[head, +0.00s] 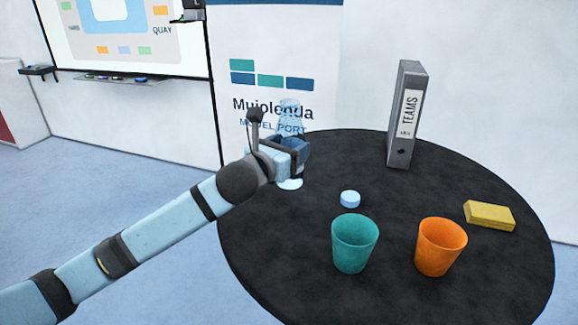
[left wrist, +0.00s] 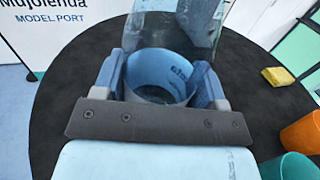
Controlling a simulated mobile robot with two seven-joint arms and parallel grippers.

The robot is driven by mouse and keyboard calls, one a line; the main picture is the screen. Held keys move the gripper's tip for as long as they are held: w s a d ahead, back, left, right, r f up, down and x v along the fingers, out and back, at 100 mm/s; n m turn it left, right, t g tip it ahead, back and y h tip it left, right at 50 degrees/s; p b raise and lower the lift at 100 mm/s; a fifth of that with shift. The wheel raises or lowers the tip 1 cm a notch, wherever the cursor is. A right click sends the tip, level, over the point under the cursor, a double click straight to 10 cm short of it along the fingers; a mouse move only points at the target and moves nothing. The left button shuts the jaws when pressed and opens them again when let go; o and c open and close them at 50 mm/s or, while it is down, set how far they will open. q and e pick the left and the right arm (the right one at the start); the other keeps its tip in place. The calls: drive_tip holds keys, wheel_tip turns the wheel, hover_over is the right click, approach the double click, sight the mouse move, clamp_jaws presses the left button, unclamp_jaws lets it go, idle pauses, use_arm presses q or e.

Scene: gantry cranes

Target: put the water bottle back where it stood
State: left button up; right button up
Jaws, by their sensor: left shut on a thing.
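The water bottle (head: 289,107) is clear and bluish and looks upright at the far left part of the round black table (head: 300,235). My left gripper (head: 292,151) is shut around its middle. Its top shows above the fingers and its pale base shows below them. I cannot tell whether the base touches the table. In the left wrist view the bottle (left wrist: 172,32) stands between the two fingers (left wrist: 162,85), with a blue band around it. My right gripper is in neither view.
A light-blue cap (head: 350,199), a teal cup (head: 354,245), an orange cup (head: 440,248) and a yellow sponge-like block (head: 489,215) are on the table. A grey binder (head: 405,115) stands at the back. The table's middle back is clear. A banner (head: 275,45) stands behind.

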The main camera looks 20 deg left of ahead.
use_arm(q)
drive_tip(key=shift+f, duration=2.3)
drive_tip(key=o, duration=1.1)
drive_tip(key=shift+f, duration=0.1)
drive_tip(key=shift+c, duration=0.2)
drive_tip(key=shift+s, duration=0.3)
drive_tip(key=b+v, duration=0.1)
drive_tip(key=v, duration=1)
drive_tip(key=shift+s+a+b, duration=0.1)
drive_tip(key=shift+s+b, duration=0.15)
drive_tip(key=shift+b, duration=0.15)
